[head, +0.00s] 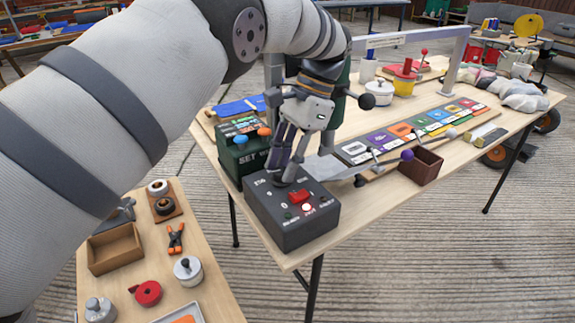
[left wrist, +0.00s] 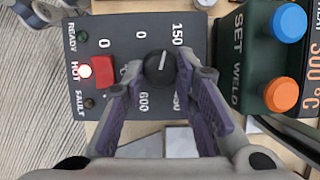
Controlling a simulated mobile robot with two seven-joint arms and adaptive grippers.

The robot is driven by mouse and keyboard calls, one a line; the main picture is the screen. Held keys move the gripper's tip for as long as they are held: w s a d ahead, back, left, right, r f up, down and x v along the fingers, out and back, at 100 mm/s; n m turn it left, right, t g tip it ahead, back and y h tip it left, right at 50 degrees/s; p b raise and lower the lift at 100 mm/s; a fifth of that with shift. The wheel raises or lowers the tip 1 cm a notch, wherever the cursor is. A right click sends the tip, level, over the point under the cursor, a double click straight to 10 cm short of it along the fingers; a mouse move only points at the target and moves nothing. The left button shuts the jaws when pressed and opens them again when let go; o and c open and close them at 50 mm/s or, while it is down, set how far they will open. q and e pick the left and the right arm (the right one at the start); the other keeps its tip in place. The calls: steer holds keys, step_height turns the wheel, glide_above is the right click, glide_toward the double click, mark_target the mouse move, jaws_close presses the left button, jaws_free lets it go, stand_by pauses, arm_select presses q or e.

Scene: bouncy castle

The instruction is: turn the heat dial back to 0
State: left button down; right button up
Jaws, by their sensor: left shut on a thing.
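The heat dial is a round black knob (left wrist: 160,68) with a white pointer line, on a dark grey control box (head: 290,225). In the left wrist view the pointer is directed upward, slightly right, between a 0 mark and the 150 mark, nearer 150. My left gripper (left wrist: 162,86) is shut on the dial, one purple-grey fingertip on each side. In the head view my left gripper (head: 287,178) reaches down onto the box and hides most of the dial. A red switch (left wrist: 103,71) and a lit HOT lamp (left wrist: 85,71) are on the same panel. My right gripper is not in view.
A dark green SET/WELD box (head: 243,150) with blue and orange buttons stands close beside the control box. A metal plate (head: 328,167), coloured label strip (head: 412,128) and brown box (head: 421,166) lie to the right. A lower side table (head: 215,300) holds pots and an orange clamp.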

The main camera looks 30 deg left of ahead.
arm_select(q)
steer(key=n, duration=0.2)
steer(key=n+h, duration=0.1)
steer(key=n, duration=0.1)
steer(key=shift+a+f+n+g+h+b, duration=0.1)
steer(key=shift+a+n+g+h+b, duration=0.1)
steer(key=shift+n+g+h+b, duration=0.15)
steer(key=shift+a+n+h, duration=0.1)
steer(key=shift+n+h, duration=0.25)
steer(key=shift+n, duration=0.7)
steer(key=shift+n+h, duration=0.5)
steer(key=shift+n, duration=0.6)
steer(key=c, duration=1.3)
jaws_free()
